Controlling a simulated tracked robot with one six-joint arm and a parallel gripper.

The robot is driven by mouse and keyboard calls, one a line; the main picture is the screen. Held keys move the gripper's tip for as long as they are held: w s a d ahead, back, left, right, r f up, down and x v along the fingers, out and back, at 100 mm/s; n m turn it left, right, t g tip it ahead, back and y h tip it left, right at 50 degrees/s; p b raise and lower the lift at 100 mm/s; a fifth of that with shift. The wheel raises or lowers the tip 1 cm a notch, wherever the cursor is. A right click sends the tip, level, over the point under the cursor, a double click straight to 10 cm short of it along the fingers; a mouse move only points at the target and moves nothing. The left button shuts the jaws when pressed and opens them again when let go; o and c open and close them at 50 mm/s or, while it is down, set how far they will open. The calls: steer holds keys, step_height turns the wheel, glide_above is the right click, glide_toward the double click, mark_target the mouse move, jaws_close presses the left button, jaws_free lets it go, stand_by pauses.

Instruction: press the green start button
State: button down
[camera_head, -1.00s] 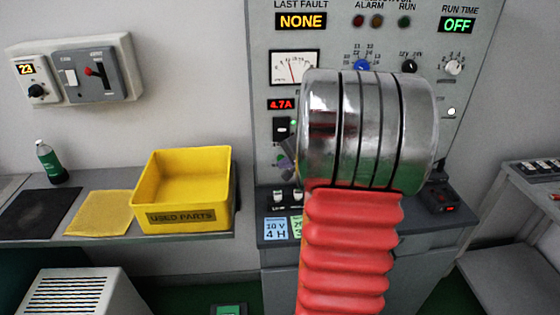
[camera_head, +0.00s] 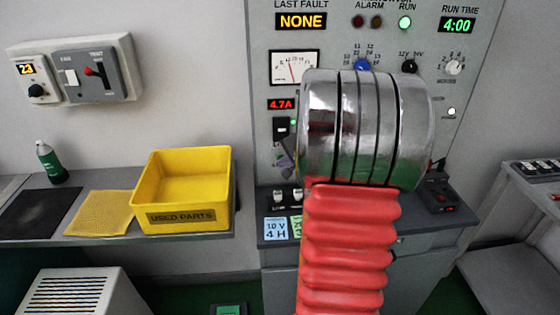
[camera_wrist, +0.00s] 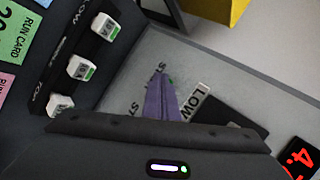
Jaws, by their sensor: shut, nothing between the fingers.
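The wrist view shows my gripper (camera_wrist: 166,82) with its purple fingers shut together and empty, pointing at the grey panel. In the head view my arm's metal wrist and red sleeve hide that part of the panel. The RUN lamp (camera_head: 405,23) is lit green, and the RUN TIME display (camera_head: 458,25) reads 4:00.
White rocker switches (camera_wrist: 81,67) and a green run card (camera_wrist: 18,35) are close by. The 4.7A display (camera_head: 281,105) glows red. A yellow used parts bin (camera_head: 183,190) stands on the shelf at left. A wall switch box (camera_head: 92,72) hangs above.

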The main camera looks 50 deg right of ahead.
steer(key=shift+s+a, duration=0.55)
steer(key=shift+s, duration=0.1)
stand_by(0.4)
steer(key=shift+s+a, duration=0.8)
steer(key=shift+s, duration=0.2)
steer(key=shift+s+a, duration=0.8)
steer(key=shift+s, duration=0.15)
